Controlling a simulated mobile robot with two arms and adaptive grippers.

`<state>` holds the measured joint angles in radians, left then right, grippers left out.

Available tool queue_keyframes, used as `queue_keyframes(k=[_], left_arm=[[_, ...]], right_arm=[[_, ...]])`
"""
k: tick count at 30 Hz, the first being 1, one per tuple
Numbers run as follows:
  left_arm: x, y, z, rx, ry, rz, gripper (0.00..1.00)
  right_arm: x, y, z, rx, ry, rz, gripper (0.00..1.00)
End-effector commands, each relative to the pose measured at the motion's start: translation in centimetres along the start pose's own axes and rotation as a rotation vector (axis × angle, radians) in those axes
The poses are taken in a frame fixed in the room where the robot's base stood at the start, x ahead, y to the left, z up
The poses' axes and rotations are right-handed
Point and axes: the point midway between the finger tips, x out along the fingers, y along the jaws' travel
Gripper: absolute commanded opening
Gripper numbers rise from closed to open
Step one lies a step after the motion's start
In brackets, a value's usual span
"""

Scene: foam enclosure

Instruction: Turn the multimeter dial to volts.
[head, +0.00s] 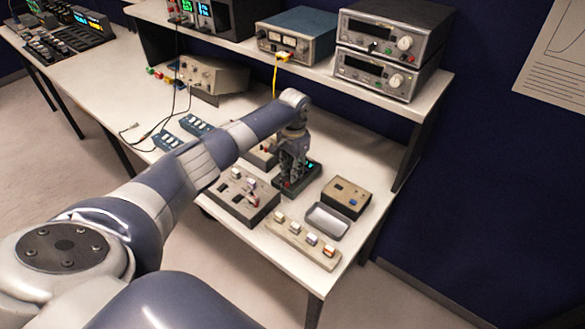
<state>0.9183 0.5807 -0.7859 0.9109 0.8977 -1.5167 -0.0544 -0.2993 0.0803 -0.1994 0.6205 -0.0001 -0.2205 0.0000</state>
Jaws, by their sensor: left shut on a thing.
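The multimeter (313,172) looks like a small dark green-black box with a faint lit display, lying on the white bench near its front right. My left gripper (289,182) reaches down over it from above, fingers pointing down at its top face. The fingers are shut at the spot where the dial appears to be, and they hide the dial, so its setting cannot be read. My right gripper is not in view.
A grey switch box (238,197) stands left of the multimeter. Instruments fill the shelf (300,68) behind.

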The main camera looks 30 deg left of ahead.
Motion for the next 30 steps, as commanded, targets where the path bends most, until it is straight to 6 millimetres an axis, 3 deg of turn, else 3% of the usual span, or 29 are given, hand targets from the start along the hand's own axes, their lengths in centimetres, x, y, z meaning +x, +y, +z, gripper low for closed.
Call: queue_keyframes(k=[11,12,13,24,30], left_arm=[[-0.1,-0.1,-0.1,0.004,0.004,-0.001,0.0],[-0.1,-0.1,-0.1,0.004,0.004,-0.001,0.3],[-0.1,-0.1,-0.1,0.004,0.004,-0.001,0.32],[-0.3,0.0,-0.1,0.003,0.003,-0.001,0.32],[-3.2,-0.1,-0.1,0.004,0.006,-0.002,0.32]], right_arm=[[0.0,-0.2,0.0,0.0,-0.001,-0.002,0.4],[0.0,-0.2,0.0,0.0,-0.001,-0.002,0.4],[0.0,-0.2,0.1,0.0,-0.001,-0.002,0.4],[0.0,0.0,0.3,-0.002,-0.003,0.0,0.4],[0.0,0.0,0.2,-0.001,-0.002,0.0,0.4]])
